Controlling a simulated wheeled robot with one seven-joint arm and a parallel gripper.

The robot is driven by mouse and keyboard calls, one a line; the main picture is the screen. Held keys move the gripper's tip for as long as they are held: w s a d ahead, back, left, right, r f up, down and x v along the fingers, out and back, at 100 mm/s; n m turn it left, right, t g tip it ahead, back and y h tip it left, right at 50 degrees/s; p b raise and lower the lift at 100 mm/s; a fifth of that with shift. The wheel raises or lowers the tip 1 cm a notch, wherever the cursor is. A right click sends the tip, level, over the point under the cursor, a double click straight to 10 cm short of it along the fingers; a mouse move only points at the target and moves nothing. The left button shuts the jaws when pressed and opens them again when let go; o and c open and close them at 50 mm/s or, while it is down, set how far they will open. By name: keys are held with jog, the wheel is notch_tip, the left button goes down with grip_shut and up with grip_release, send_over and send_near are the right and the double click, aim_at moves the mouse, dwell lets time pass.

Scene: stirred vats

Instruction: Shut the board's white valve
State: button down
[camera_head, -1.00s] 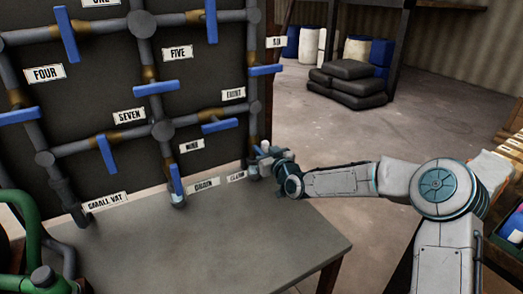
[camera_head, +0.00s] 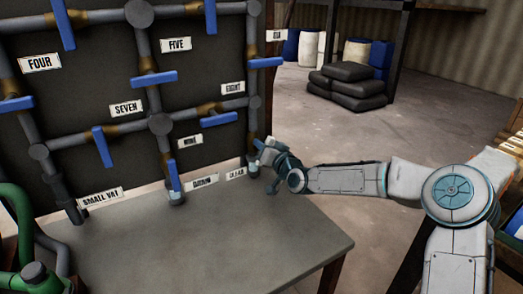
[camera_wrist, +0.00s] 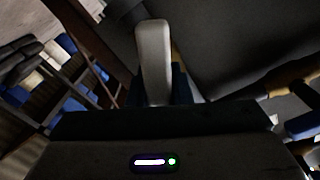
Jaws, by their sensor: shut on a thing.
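The white valve's handle (camera_wrist: 152,50) stands up between my gripper's fingers in the wrist view, pale and rounded at its end. My gripper (camera_wrist: 152,92) is shut on it. There my gripper and wrist hide most of the white valve. Its exact angle against the pipe cannot be told.
The board (camera_head: 85,85) carries grey pipes with several blue-handled valves, one (camera_head: 174,176) close to the left of my gripper. Black sacks (camera_head: 347,85) and barrels (camera_head: 382,55) stand far behind on open floor.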

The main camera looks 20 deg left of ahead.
jog(key=shift+w+d+f+m+b, duration=0.15)
jog(key=shift+m+b, duration=0.7)
jog(key=shift+m, duration=1.2)
jog(key=shift+f+m+b, duration=0.25)
jog(key=shift+m+b, duration=0.6)
jog(key=shift+m, duration=1.25)
jog(key=shift+w+d+f+m+b, duration=0.15)
jog(key=shift+m+b, duration=0.7)
jog(key=shift+m, duration=1.2)
jog(key=c, duration=1.3)
grip_release()
jog(key=shift+a, duration=0.1)
jog(key=shift+s, duration=0.1)
jog(key=p+v, duration=0.1)
jog(key=v, duration=1.2)
jog(key=shift+s+d, duration=0.2)
jog(key=shift+d, duration=0.2)
